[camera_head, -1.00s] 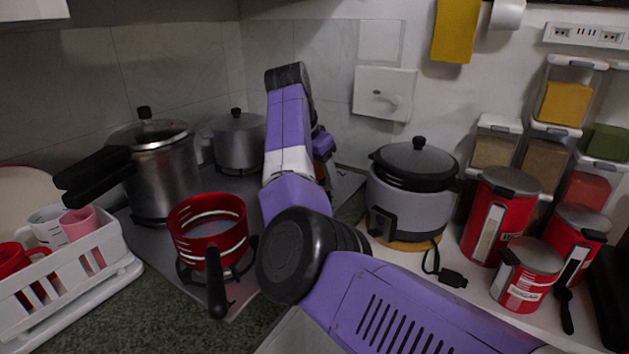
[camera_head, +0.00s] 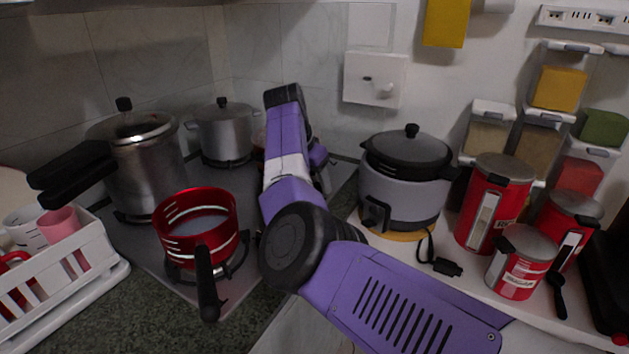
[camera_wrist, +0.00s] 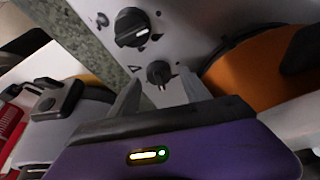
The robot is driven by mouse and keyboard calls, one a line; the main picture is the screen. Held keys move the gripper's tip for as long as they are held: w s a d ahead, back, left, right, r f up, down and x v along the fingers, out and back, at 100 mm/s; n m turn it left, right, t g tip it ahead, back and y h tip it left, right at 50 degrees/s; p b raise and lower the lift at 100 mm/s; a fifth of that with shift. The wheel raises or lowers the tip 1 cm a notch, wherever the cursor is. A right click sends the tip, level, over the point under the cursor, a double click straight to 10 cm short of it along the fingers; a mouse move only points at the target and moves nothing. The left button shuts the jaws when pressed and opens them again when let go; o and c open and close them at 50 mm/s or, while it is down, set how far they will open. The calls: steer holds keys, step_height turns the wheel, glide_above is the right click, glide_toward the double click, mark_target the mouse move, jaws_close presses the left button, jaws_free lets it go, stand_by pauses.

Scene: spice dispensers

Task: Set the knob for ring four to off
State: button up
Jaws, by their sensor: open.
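In the wrist view, two black knobs sit on the grey stove panel (camera_wrist: 190,25). The larger knob (camera_wrist: 132,27) is farther from my gripper. The smaller knob (camera_wrist: 158,73) lies just ahead of my open gripper (camera_wrist: 160,93), roughly between the lines of its two fingers. I cannot tell whether the fingers touch it. I cannot read which ring each knob serves or make out its setting. In the head view, the grey stove top (camera_head: 140,242) shows at left, while my arm hides the knobs and fingertips.
A red pot (camera_head: 197,225) with a black handle, a pressure cooker (camera_head: 150,180) and a lidded pot (camera_head: 225,140) stand on the stove. A rice cooker (camera_head: 400,195) stands right of my arm, near red canisters (camera_head: 490,205). An orange round thing (camera_wrist: 245,75) is close on the right in the wrist view.

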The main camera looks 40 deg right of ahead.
steer(key=shift+c, duration=0.2)
jaws_close()
